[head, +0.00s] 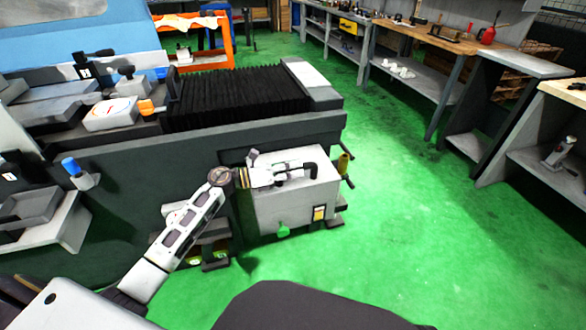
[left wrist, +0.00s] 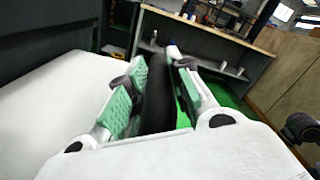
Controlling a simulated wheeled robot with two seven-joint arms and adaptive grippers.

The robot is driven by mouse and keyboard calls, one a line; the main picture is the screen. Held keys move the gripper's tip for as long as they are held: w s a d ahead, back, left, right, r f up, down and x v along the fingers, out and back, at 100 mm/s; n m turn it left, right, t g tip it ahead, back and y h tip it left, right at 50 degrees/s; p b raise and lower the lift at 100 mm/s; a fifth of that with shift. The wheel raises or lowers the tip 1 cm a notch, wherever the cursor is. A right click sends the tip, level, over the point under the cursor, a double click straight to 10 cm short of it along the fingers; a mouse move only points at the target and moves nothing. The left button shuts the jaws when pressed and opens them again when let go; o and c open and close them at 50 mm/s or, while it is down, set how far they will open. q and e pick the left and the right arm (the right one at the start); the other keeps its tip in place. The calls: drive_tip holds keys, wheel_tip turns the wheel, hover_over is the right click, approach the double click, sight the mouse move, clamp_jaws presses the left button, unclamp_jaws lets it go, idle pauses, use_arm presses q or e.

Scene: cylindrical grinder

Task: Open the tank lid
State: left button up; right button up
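The tank is a light grey box (head: 290,210) against the side of the grinder in the head view. Its flat pale lid (head: 318,157) looks closed. A dark bar handle (left wrist: 157,95) stands on the lid. My left gripper (head: 300,172) is over the lid in the head view. In the left wrist view my left gripper (left wrist: 160,90) has its green-padded fingers on either side of the handle. A strip of green floor shows between the handle and the right-hand finger, so the fingers look open. The left-hand pad is close to the handle; contact cannot be told. My right gripper is not in view.
The grinder body (head: 130,180) rises behind and left of the tank, with a black bellows (head: 240,97) on top. Workbenches (head: 420,80) line the right side. Green floor (head: 430,220) is clear right of the tank.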

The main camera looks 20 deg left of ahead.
use_arm(q)
clamp_jaws()
drive_tip(key=shift+r, duration=0.15)
drive_tip(key=shift+w+a+r, duration=0.1)
